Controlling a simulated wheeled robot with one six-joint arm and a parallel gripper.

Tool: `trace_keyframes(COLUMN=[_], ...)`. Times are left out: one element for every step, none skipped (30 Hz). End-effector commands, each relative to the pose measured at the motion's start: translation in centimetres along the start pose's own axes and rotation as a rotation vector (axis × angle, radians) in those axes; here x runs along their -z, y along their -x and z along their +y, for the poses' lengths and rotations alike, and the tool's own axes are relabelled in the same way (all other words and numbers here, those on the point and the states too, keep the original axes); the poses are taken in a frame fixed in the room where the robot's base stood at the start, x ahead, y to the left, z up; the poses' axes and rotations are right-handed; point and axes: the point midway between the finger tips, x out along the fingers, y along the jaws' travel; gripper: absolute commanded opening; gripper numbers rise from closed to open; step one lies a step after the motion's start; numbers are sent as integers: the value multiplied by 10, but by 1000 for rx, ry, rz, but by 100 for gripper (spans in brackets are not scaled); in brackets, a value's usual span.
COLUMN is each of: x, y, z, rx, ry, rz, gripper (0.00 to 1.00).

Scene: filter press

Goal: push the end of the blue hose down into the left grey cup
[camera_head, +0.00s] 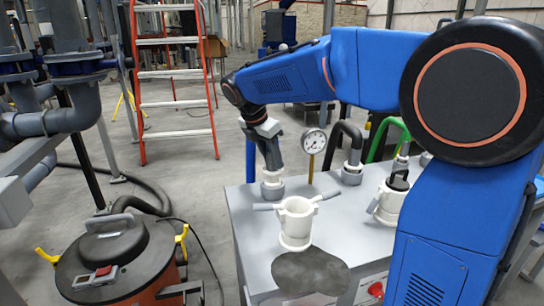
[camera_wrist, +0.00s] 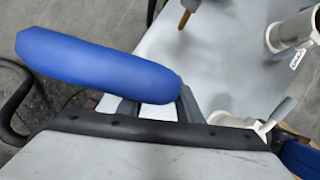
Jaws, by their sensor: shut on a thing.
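The blue hose (camera_head: 250,156) rises from the table's left edge and passes behind my gripper (camera_head: 272,158). In the wrist view the hose (camera_wrist: 98,64) lies across my gripper (camera_wrist: 160,105), between its grey fingers. My gripper is shut on the hose near its end and points down over the left grey cup (camera_head: 272,189). A pale grey end piece (camera_head: 272,176) shows just under the fingers, in line with the cup and at its mouth. I cannot tell how deep it sits. The fingertips are partly hidden by the hose in the wrist view.
A gauge (camera_head: 314,141) on a brass stem stands right of the cup. A black hose (camera_head: 345,131) and a green hose (camera_head: 387,130) stand farther right. A white cup-shaped fitting with handles (camera_head: 296,222) is in front. The grey tabletop (camera_head: 345,225) has free room.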

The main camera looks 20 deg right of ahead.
Motion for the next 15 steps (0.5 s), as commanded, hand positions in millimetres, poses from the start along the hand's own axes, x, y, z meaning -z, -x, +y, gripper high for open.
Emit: trace_keyframes(x=[0,0,1,1,1,2,2,2,2,2,3,3,3,4,4], y=[-1,-1,-2,-3,-3,-4,-4,-5,-6,-6,-7,-7,-8,-8,-9], z=[0,0,0,0,0,0,0,0,0,0,0,0,0,0,0], rx=[0,0,0,0,0,0,0,0,0,0,0,0,0,0,-1], ry=[0,0,0,0,0,0,0,0,0,0,0,0,0,0,0], rz=[0,0,0,0,0,0,0,0,0,0,0,0,0,0,0], gripper=[1,1,1,1,1,1,1,1,1,1,1,1,1,1,1])
